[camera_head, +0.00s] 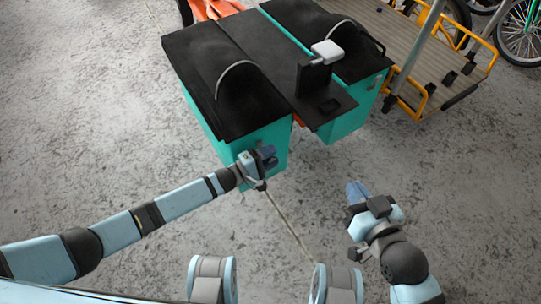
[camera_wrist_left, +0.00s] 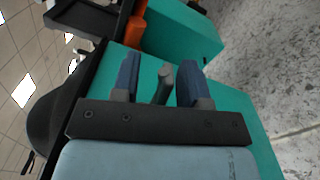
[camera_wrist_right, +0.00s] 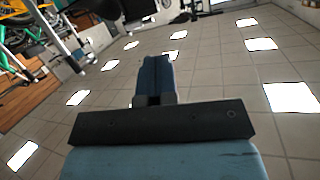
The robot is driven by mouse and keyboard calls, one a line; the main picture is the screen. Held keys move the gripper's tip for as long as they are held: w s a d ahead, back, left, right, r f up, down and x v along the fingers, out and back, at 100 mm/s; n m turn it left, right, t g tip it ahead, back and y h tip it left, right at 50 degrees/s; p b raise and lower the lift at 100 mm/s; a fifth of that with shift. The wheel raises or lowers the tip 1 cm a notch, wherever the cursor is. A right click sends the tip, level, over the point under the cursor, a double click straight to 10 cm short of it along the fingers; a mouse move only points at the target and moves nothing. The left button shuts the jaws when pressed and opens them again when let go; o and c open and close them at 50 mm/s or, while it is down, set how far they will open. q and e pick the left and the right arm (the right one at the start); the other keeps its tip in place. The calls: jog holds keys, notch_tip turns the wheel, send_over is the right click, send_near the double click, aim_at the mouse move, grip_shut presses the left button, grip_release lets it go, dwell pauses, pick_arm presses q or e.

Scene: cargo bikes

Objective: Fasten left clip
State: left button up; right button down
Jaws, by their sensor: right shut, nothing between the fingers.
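The left teal box (camera_head: 272,147) has a black lid (camera_head: 205,75) with a curved handle. In the left wrist view the grey clip (camera_wrist_left: 163,83) stands out from the teal front of this box. My left gripper (camera_head: 268,156) is at the box's front face, just under the lid edge. Its two blue fingers (camera_wrist_left: 158,75) are open, one on each side of the clip, with gaps visible. In the head view the clip is hidden by the gripper. My right gripper (camera_head: 356,190) is shut and empty, over open floor; its fingers (camera_wrist_right: 154,75) are together in the right wrist view.
A second teal box (camera_head: 345,122) with a black lid stands to the right. Between them is a black panel (camera_head: 325,107) with a grey-white piece on a post. A wooden cargo bed with an orange frame (camera_head: 425,100) is at the right. The grey floor in front is clear.

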pick_arm(q)
jog(key=shift+s+a, duration=0.15)
jog(key=shift+a, duration=0.05)
jog(key=p+v, duration=0.2)
jog(key=v, duration=1.1)
jog(key=shift+p, duration=0.35)
pick_arm(e)
jog(key=shift+s+d+f+g+h, duration=0.2)
jog(key=shift+s+d+f+g, duration=0.15)
jog(key=shift+f, duration=0.25)
jog(key=shift+s+d+f+g+h, duration=0.2)
jog(key=shift+d+f+g, duration=0.15)
jog(key=shift+f, duration=0.25)
jog(key=shift+s+d+f+g+h, duration=0.2)
jog(key=shift+s+d+f+g, duration=0.15)
jog(key=shift+f, duration=0.25)
pick_arm(q)
jog(key=shift+s+a, duration=0.1)
jog(key=shift+a, duration=0.05)
